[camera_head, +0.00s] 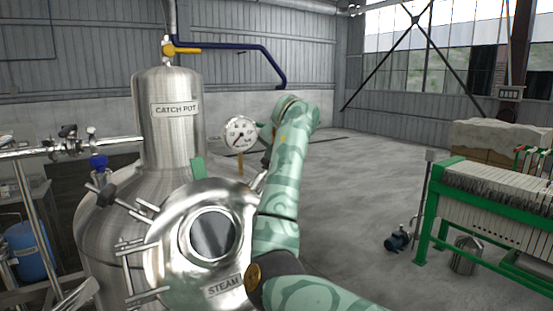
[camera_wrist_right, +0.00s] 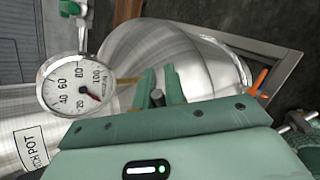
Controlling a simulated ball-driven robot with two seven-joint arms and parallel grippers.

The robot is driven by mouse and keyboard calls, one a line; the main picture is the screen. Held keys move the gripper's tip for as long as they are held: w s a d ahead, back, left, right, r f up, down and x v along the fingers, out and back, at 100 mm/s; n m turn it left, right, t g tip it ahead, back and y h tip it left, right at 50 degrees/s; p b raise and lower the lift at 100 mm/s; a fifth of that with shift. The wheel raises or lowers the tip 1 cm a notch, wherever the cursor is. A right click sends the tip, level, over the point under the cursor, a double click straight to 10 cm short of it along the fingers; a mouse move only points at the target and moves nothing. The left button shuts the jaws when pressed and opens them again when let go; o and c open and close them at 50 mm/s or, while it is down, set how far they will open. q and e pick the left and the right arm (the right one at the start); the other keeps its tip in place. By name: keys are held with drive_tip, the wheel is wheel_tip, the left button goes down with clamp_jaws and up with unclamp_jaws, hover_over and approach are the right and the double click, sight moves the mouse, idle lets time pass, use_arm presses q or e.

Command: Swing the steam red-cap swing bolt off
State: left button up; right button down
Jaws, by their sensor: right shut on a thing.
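The steam port is a round polished lid (camera_head: 165,255) with a dark sight glass (camera_head: 213,235) and a STEAM label (camera_head: 223,286), on the front of the steel vessel in the head view. Several steel swing bolts (camera_head: 137,246) stick out at its left side; I make out no red cap on them. My right gripper (camera_wrist_right: 161,76) is shut on a dark, round-ended rod (camera_wrist_right: 157,98), probably a swing bolt, between its green fingers in the right wrist view. Its cap colour cannot be told. In the head view my right arm crosses the lid's right side and hides that edge. My left gripper is out of view.
A dial gauge (camera_head: 240,134) stands close to my right arm and shows in the right wrist view (camera_wrist_right: 75,84). The catch pot (camera_head: 168,130) rises behind the lid. An orange bar (camera_wrist_right: 261,79) lies right of the fingers. Open floor (camera_head: 360,190) extends right, before a green-framed press (camera_head: 490,205).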

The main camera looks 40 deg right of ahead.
drive_tip(key=shift+w+a+f, duration=0.1)
drive_tip(key=shift+a+f, duration=0.05)
drive_tip(key=shift+f, duration=0.35)
idle(0.3)
drive_tip(key=c, duration=1.7)
unclamp_jaws()
drive_tip(key=shift+o, duration=1)
drive_tip(key=shift+w+r, duration=0.1)
drive_tip(key=shift+w, duration=0.15)
drive_tip(key=b+v, duration=0.1)
drive_tip(key=v, duration=1.5)
drive_tip(key=shift+r, duration=0.15)
